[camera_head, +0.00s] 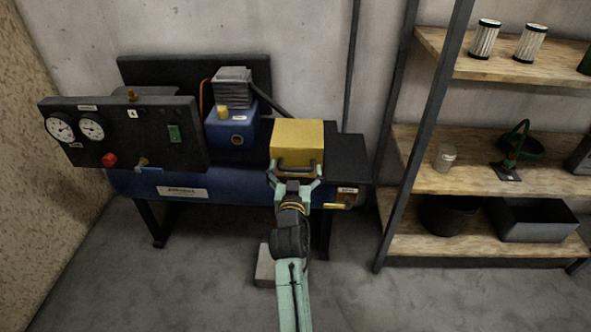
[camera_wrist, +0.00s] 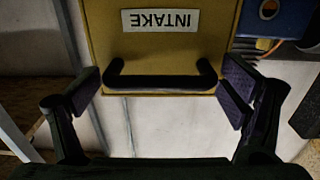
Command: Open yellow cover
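The yellow cover (camera_head: 298,137) is a box on the right part of the blue compressor, and it looks closed. It has a dark bar handle (camera_head: 296,164) on its front. In the wrist view the cover (camera_wrist: 115,50) appears upside down, with an INTAKE label and the black handle (camera_wrist: 160,83) below the label. My gripper (camera_head: 294,184) is right in front of the handle. In the wrist view my gripper (camera_wrist: 163,88) is open, with one finger on each side of the handle and a gap to both ends of it.
The blue compressor tank (camera_head: 230,188) stands on black legs against the wall. A gauge panel (camera_head: 125,135) with a red knob is at the left. A shelf rack (camera_head: 480,180) with filters and bins stands at the right. The floor in front is mostly clear, except for a small block (camera_head: 265,266).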

